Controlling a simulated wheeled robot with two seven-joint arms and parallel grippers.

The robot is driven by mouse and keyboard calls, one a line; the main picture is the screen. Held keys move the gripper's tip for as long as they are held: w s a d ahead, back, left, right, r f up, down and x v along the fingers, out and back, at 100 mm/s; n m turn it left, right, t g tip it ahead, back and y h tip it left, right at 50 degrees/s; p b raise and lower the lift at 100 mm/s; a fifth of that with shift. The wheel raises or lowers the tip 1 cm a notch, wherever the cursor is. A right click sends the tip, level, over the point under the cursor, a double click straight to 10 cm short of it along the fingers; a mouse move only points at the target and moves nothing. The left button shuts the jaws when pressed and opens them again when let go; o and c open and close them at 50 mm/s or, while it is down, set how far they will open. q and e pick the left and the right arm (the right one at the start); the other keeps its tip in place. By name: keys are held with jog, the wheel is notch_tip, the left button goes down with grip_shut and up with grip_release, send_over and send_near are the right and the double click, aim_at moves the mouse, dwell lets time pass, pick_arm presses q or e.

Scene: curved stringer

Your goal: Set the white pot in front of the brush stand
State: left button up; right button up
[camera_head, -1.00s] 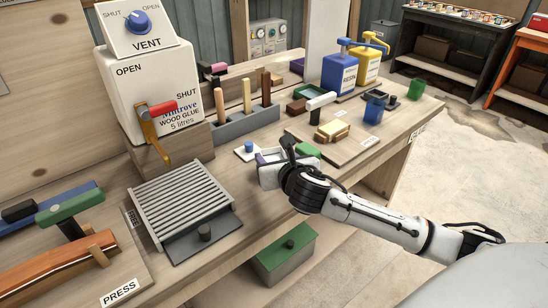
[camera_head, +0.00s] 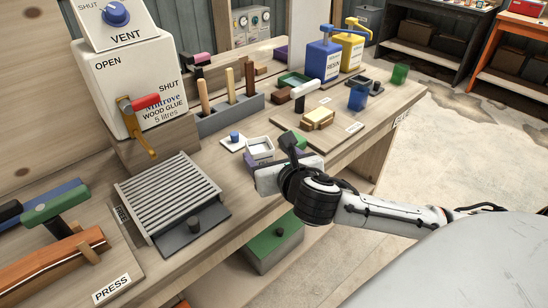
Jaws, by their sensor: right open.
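The white pot (camera_head: 260,149), a small square open-topped pot, stands upright on the bench just right of a white tile with a blue knob (camera_head: 234,140). The brush stand (camera_head: 228,119) is a long grey block with wooden handles upright in it. The pot stands on the near side of the stand, towards its right end, with a gap between them. My right gripper (camera_head: 280,157) is open and empty beside the pot, on its near right; its fingers are partly hidden by its own body. My left gripper is not in view.
A board with a yellowish block (camera_head: 318,119) and a white-handled tool (camera_head: 304,95) lies right of the pot. A ribbed grey rack (camera_head: 168,195) is at left. Blue (camera_head: 323,60) and yellow (camera_head: 349,49) pump bottles stand behind. The bench's front edge runs below my right arm.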

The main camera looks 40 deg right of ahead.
jog(key=shift+v, duration=1.9)
